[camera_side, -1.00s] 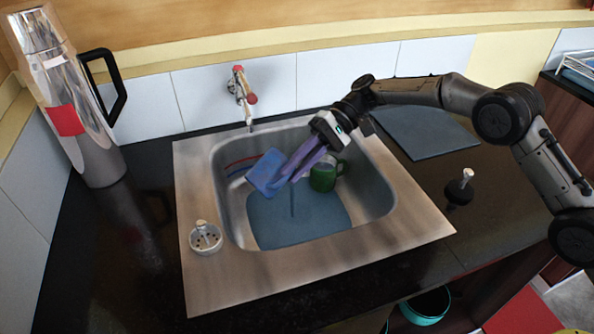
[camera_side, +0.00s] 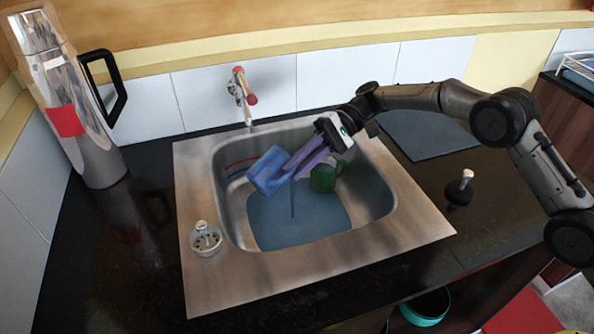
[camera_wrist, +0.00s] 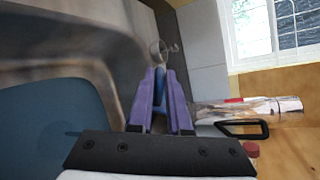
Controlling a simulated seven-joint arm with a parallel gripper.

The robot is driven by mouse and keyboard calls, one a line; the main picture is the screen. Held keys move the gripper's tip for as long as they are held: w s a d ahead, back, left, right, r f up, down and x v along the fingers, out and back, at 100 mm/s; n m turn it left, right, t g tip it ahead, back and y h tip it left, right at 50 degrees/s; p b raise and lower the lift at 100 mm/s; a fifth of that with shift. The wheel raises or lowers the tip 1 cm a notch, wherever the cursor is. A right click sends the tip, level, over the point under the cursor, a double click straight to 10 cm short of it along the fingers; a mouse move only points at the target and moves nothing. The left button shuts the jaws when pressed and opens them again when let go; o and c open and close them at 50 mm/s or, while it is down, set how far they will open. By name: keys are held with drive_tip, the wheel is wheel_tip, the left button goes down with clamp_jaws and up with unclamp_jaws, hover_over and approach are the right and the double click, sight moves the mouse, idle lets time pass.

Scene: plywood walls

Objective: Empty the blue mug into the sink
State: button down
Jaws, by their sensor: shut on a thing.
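The blue mug (camera_side: 266,172) is held over the sink (camera_side: 385,205), tilted well over on its side. My gripper (camera_side: 287,174) has purple fingers shut on the blue mug. A thin dark streak drops from near the mug toward the blue surface in the sink bottom (camera_side: 300,220); I cannot tell if it is liquid. In the wrist view the fingers of my gripper (camera_wrist: 160,95) close on a narrow blue part, and most of the mug is hidden.
A green mug (camera_side: 324,179) stands in the sink behind the fingers. The tap (camera_side: 242,92) is on the back wall. A black stopper (camera_side: 460,188) stands right.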

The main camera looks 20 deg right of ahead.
drive_tip(key=shift+w+d+r+g+y, duration=0.15)
drive_tip(key=shift+w+d+g+y, duration=0.1)
drive_tip(key=shift+d+y, duration=0.3)
drive_tip(key=shift+w+d+r+g+y, duration=0.15)
drive_tip(key=shift+w+d+y, duration=0.05)
drive_tip(key=shift+d+y, duration=0.3)
idle(0.4)
drive_tip(key=shift+w+d+r+g+y+b, duration=0.1)
drive_tip(key=shift+w+d+g+y+b, duration=0.15)
drive_tip(key=shift+d+y+b, duration=0.3)
idle(0.8)
